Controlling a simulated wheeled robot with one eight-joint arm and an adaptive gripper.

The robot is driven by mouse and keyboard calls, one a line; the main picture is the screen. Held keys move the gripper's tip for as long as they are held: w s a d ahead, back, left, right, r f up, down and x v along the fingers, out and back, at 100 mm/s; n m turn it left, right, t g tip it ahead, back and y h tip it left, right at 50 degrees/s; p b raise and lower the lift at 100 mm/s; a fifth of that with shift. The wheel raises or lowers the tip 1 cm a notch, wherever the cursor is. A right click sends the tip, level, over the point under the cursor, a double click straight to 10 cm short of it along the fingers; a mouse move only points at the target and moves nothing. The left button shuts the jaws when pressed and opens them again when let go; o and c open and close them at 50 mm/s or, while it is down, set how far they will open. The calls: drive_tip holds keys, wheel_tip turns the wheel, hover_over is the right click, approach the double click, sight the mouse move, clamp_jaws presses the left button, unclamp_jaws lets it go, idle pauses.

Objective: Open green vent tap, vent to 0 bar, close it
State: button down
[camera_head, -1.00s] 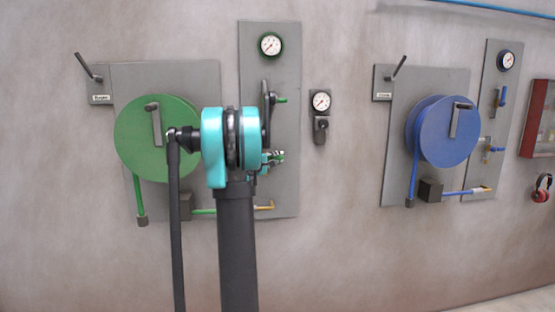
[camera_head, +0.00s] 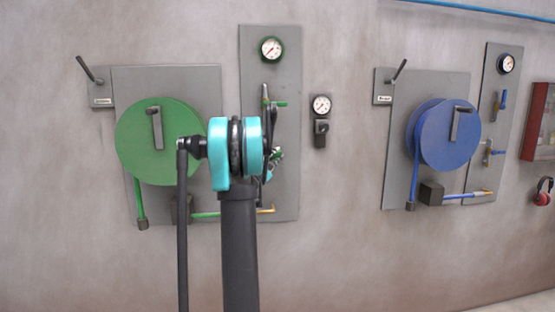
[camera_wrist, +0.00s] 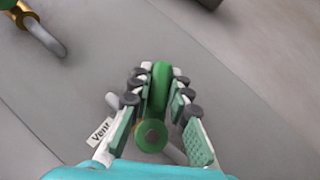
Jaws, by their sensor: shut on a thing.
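The green vent tap (camera_wrist: 151,136) is in the middle of the wrist view, its handle lying lengthwise between the two fingers of my gripper (camera_wrist: 161,78). The gripper is shut on it. A label reading "Vent" (camera_wrist: 100,130) is partly covered by the left finger. In the head view my gripper (camera_head: 274,158) is at the lower part of the green unit's narrow panel, mostly hidden behind my teal wrist, and the tap is largely hidden there. The green-rimmed gauge (camera_head: 271,49) is at the top of that panel; its reading is too small to tell.
A green-handled valve (camera_head: 277,103) sits above my gripper on the same panel. The green reel (camera_head: 160,140) is just left of my arm. A small gauge with a dark fitting (camera_head: 321,105) is to the right.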

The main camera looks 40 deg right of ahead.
drive_tip(key=shift+w+a+r+n+t+h, duration=0.1)
drive_tip(key=shift+a+r+n+t+h, duration=0.15)
drive_tip(key=shift+n+t, duration=0.55)
drive_tip(key=shift+w+a+r+n+t+h, duration=0.1)
drive_tip(key=shift+r+n+t+h, duration=0.1)
drive_tip(key=shift+n+t, duration=0.55)
drive_tip(key=shift+n, duration=0.25)
drive_tip(key=c, duration=1.4)
unclamp_jaws()
